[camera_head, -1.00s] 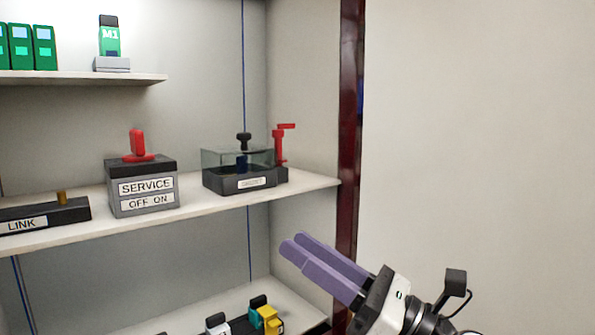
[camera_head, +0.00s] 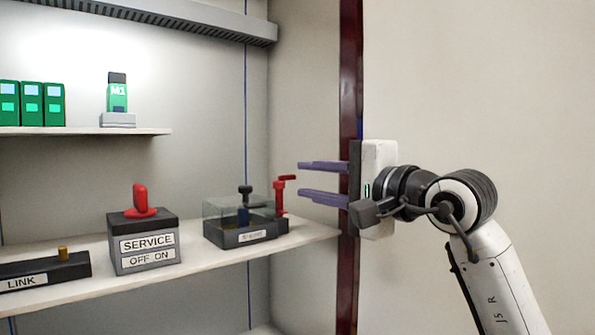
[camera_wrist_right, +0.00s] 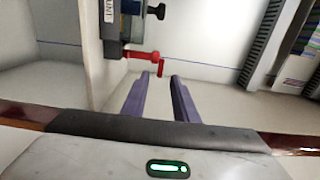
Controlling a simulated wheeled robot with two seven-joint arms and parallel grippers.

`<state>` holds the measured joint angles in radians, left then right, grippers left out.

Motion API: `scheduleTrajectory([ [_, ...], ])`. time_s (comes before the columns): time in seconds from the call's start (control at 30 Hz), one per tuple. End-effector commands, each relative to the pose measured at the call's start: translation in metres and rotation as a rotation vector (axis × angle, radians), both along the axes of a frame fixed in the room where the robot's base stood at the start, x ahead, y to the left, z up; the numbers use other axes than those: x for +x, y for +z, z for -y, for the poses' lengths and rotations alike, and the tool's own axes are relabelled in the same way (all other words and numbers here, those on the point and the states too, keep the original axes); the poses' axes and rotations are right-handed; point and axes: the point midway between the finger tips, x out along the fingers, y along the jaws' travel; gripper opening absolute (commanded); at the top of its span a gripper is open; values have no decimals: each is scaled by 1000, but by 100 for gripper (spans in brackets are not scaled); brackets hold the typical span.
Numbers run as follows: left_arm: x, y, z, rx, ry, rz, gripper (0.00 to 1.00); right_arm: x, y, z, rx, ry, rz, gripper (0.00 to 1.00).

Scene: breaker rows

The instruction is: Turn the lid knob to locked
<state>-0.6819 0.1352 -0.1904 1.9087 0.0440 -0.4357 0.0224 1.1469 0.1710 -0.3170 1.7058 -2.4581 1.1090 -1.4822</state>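A dark box with a clear lid (camera_head: 222,209) stands on the middle shelf near its right end. A black knob (camera_head: 245,189) stands on the lid, and a red crank-like handle (camera_head: 280,190) stands at the box's right side. My right gripper (camera_head: 301,180) is open and empty, just right of the red handle, with its fingers pointing left. In the right wrist view, the red handle (camera_wrist_right: 140,54) lies beyond the open fingertips and the black knob (camera_wrist_right: 156,11) lies farther off. They appear apart from the fingers. My left gripper is not in view.
A SERVICE switch box (camera_head: 143,243) with a red handle and a LINK block (camera_head: 42,270) stand left on the middle shelf (camera_head: 190,262). Green modules (camera_head: 32,103) stand on the upper shelf. A dark red cabinet post (camera_head: 349,100) stands beside my right gripper.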

Motion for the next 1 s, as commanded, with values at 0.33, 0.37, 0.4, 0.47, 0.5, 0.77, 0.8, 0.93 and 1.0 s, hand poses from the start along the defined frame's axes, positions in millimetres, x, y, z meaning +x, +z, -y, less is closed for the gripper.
scheduleTrajectory([
  [0.33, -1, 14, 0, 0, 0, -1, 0, 32, 1, -24, 2, 2, 0, 27],
  [0.37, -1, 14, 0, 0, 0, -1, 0, 33, 1, -25, 1, 1, 0, 27],
  [0.4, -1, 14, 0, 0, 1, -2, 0, 34, 0, -25, 1, 1, 1, 27],
  [0.47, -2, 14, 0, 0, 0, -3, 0, 34, 0, -25, 1, 1, 1, 27],
  [0.5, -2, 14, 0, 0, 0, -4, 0, 34, 0, -25, 1, 1, 1, 27],
  [0.77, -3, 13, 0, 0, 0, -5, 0, 34, 0, -25, 1, 1, 0, 3],
  [0.8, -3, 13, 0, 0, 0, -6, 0, 34, 0, -25, 1, 1, 0, 0],
  [0.93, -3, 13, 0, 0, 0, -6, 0, 34, 0, -25, 1, 1, 0, 0],
  [1.0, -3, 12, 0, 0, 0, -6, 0, 33, -1, -25, 1, -2, 0, 0],
])
